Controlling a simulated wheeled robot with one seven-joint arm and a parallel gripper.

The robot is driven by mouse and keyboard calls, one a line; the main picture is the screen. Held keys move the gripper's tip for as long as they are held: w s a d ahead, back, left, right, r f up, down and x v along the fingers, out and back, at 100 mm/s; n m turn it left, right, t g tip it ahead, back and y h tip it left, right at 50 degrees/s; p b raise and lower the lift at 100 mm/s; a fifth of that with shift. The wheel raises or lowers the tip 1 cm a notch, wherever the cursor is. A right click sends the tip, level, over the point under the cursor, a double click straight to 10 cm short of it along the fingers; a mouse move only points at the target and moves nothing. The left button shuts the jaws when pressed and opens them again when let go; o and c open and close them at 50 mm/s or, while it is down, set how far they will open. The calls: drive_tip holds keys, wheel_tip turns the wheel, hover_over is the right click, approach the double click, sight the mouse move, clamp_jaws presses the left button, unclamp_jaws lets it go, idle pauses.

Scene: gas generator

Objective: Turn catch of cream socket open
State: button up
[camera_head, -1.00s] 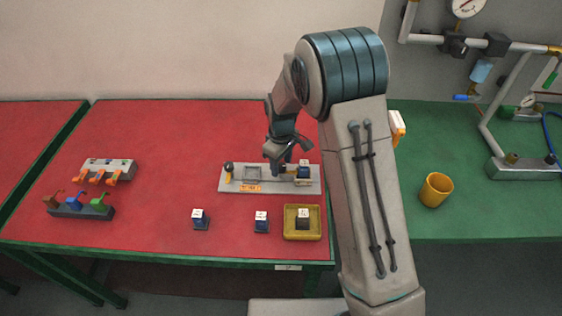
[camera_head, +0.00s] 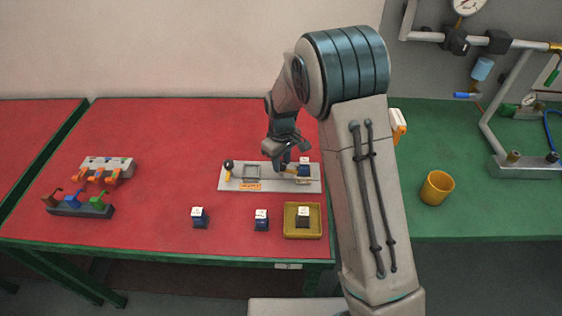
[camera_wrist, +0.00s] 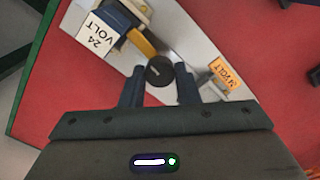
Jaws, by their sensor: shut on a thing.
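The grey board (camera_head: 234,183) lies on the red table. At its right end a blue block with a white top (camera_head: 304,170) sits in the cream socket, which is mostly hidden. A round black knob (camera_wrist: 159,71), apparently the catch's, lies between my fingertips. My gripper (camera_wrist: 160,80) is shut on this knob. In the head view my gripper (camera_head: 284,167) is just left of the block; the catch itself is hidden there.
A black knob (camera_head: 228,165) stands at the board's left end, near an orange label (camera_head: 250,187). Loose blocks (camera_head: 199,218) (camera_head: 261,220) and a yellow tray (camera_head: 289,233) holding a block stand in front. Coloured-lever racks (camera_head: 80,208) are at left, a yellow cup (camera_head: 437,188) at right.

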drive_tip(key=m+b, duration=0.1)
drive_tip(key=m, duration=0.3)
drive_tip(key=m+b, duration=0.1)
drive_tip(key=m, duration=0.7)
drive_tip(key=shift+m, duration=2.1)
drive_tip(key=o, duration=1)
drive_tip(key=shift+c, duration=0.2)
wheel_tip(320, 180, up, 14)
drive_tip(key=shift+b, duration=0.3)
